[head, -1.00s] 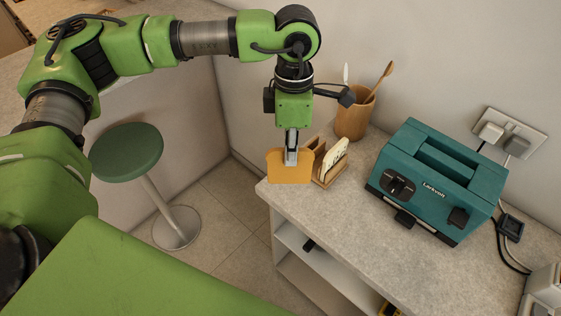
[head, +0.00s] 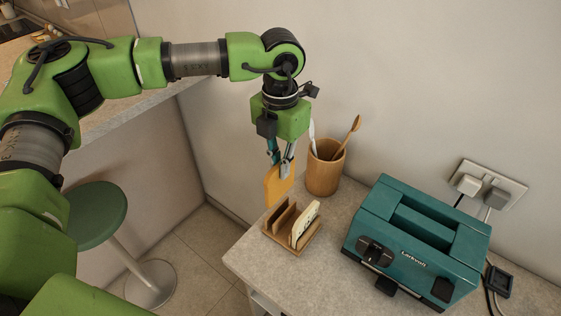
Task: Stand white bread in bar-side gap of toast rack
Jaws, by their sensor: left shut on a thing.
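My left gripper (head: 285,168) is shut on a slice of bread (head: 277,186) with an orange-tan face. It holds the slice upright by its top edge, above and just behind the wooden toast rack (head: 277,233). The slice is turned partly edge-on to me. The rack stands near the counter's left edge, with slanting wooden dividers. A pale cream slice with dark specks (head: 305,222) stands in the rack's right gap. The gap to the left of it looks empty. Whether the held slice touches the rack I cannot tell. My right gripper is not in view.
A teal toaster (head: 420,236) stands to the right. Wall sockets (head: 487,186) with plugs are behind it. A green stool (head: 98,215) is at the left.

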